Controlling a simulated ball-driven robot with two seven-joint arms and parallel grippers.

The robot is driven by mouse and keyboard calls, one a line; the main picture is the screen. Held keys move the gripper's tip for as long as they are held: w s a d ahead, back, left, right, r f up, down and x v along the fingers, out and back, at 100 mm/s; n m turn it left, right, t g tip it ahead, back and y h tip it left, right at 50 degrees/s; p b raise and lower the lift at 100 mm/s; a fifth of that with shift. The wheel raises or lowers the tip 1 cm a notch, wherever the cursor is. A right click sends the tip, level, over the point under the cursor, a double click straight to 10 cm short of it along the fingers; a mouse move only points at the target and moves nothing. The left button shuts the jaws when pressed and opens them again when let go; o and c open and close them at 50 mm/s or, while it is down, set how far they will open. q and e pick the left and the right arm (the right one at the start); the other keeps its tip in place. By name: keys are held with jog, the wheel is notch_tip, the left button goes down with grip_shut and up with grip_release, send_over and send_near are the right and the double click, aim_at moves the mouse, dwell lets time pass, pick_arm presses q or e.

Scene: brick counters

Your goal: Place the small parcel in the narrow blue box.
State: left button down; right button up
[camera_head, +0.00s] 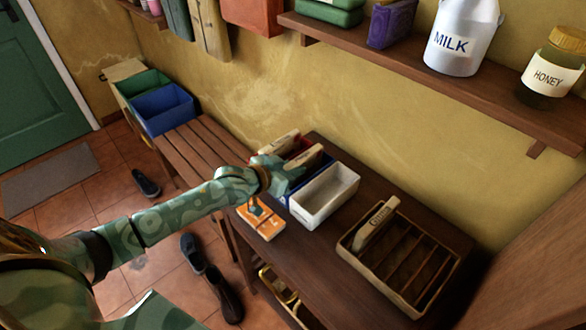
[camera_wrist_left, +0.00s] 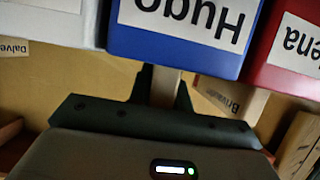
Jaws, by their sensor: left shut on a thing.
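The narrow blue box (camera_head: 294,200) stands on the dark wooden counter between a red box (camera_head: 302,143) and a white box (camera_head: 327,196). In the left wrist view its label, upside down, reads "Hugo" on the blue face (camera_wrist_left: 180,45). My left gripper (camera_head: 288,172) is at the blue box, shut on a small tan parcel (camera_wrist_left: 165,86), which shows only in part between the fingers. A tan parcel (camera_head: 306,160) shows over the blue box in the head view; I cannot tell whether it is the held one, or how deep it is. My right gripper is not in view.
A divided wooden crate (camera_head: 349,246) with one labelled upright parcel (camera_head: 377,224) stands to the right. An orange flat box (camera_head: 262,221) lies at the counter's front edge. A larger blue bin (camera_head: 168,122) stands by the slatted bench. A wall shelf (camera_head: 400,70) runs above.

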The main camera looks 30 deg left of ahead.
pick_arm(q)
jog(key=shift+f, duration=0.15)
jog(key=c, duration=1.3)
grip_release()
jog(key=shift+s+a+r, duration=0.1)
jog(key=shift+s+r, duration=0.15)
jog(key=shift+r, duration=0.05)
jog(key=p+v, duration=0.4)
jog(key=v, duration=0.7)
jog(key=shift+s, duration=0.2)
jog(key=shift+a, duration=0.1)
